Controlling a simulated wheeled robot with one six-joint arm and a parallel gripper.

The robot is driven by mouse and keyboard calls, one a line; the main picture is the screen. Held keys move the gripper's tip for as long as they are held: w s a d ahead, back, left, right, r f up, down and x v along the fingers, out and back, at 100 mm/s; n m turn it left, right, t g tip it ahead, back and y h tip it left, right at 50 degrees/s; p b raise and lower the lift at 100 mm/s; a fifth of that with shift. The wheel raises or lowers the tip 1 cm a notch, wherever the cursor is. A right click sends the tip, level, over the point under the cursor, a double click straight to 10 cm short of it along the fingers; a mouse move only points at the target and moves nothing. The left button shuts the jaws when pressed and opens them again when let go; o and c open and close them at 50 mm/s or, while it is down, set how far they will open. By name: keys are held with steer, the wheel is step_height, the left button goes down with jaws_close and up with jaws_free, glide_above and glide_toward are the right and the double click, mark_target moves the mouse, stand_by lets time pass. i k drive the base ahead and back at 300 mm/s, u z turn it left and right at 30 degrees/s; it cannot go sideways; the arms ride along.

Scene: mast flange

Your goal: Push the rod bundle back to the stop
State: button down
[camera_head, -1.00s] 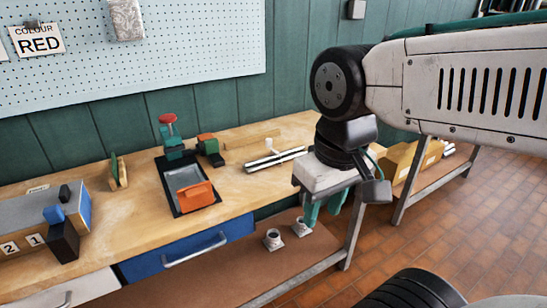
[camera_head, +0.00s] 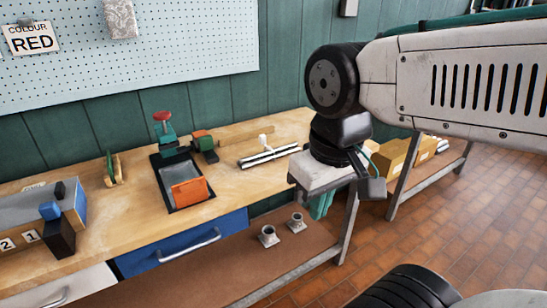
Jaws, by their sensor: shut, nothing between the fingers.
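The rod bundle (camera_head: 270,157), silver and dark rods side by side, lies slanted on the wooden bench near its right end. A small white knob (camera_head: 262,139) shows at its back edge. The fingers are shut and empty, partly hidden by the pale gripper body.
A dark tray (camera_head: 172,205) with an orange block (camera_head: 189,193) lies left of the rods. A teal clamp with a red knob (camera_head: 163,117) and a green-orange block (camera_head: 204,144) stand behind it. Two grey flanged pieces (camera_head: 268,236) sit on the lower shelf.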

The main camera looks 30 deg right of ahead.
mark_target(270, 150)
steer(key=u, duration=0.05)
steer(key=k, duration=0.4)
steer(key=z, duration=0.25)
steer(key=i, duration=1.3)
steer(key=u, duration=0.65)
